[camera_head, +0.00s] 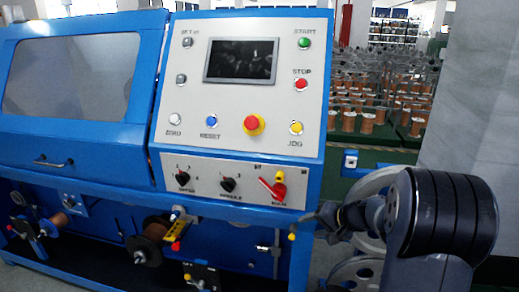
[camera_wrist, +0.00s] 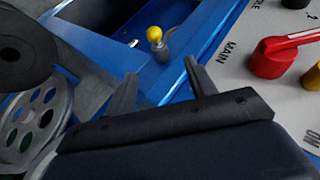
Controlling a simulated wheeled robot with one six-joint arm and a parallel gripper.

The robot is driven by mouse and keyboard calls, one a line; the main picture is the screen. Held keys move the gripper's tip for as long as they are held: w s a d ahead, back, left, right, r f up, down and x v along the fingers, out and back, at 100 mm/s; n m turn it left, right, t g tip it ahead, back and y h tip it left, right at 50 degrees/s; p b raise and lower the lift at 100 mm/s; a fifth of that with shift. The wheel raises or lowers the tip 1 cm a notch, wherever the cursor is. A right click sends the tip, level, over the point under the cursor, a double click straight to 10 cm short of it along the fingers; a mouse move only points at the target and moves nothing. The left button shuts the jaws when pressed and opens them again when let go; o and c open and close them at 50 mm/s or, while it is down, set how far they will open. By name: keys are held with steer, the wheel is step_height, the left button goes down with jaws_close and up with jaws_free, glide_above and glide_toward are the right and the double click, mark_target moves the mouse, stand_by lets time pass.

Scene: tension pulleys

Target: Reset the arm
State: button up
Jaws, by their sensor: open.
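My gripper (camera_wrist: 160,78) is open and empty in the wrist view, its two dark fingers apart. A small yellow ball knob (camera_wrist: 154,34) on the blue machine frame shows beyond the gap between the fingers, with nothing gripped. In the head view, my dark arm comes in from the right and ends close to the machine's front at the panel's lower right corner. The yellow knob (camera_head: 291,236) shows just left of and below the arm's end there. The finger gap is too small to make out in the head view.
The red MAIN switch (camera_head: 272,190) is close above the arm's end; it also shows at the wrist view's right (camera_wrist: 278,55). The control panel (camera_head: 240,85) carries several buttons and a screen. Pulley wheels (camera_head: 375,205) stand behind my arm. Spools (camera_head: 148,245) hang lower left.

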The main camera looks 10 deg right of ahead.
mark_target(294, 237)
steer(key=shift+w+a+f+b, duration=0.2)
steer(key=shift+a+f, duration=0.4)
steer(key=shift+f, duration=0.05)
steer(key=shift+w+a+f+b, duration=0.15)
steer(key=shift+w+a+f, duration=0.05)
steer(key=shift+a+f, duration=0.5)
steer(key=shift+w+a+f+b, duration=0.2)
steer(key=shift+a+f, duration=0.35)
steer(key=shift+f, duration=0.1)
steer(key=shift+r, duration=0.1)
steer(key=s+d+r+p, duration=0.2)
steer(key=d+r+p, duration=0.1)
steer(key=d+r, duration=0.25)
steer(key=a+f+b, duration=0.1)
steer(key=a+f, duration=0.1)
steer(key=w+a+f+b, duration=0.1)
steer(key=a+f, duration=0.1)
steer(key=w+a+f+b, duration=0.1)
steer(key=a+f, duration=0.1)
steer(key=shift+a+f, duration=0.15)
steer(key=shift+f, duration=0.1)
steer(key=s, duration=0.1)
steer(key=s+p, duration=0.2)
steer(key=shift+s+a+r, duration=0.15)
steer(key=shift+a+r, duration=0.15)
steer(key=shift+a, duration=0.05)
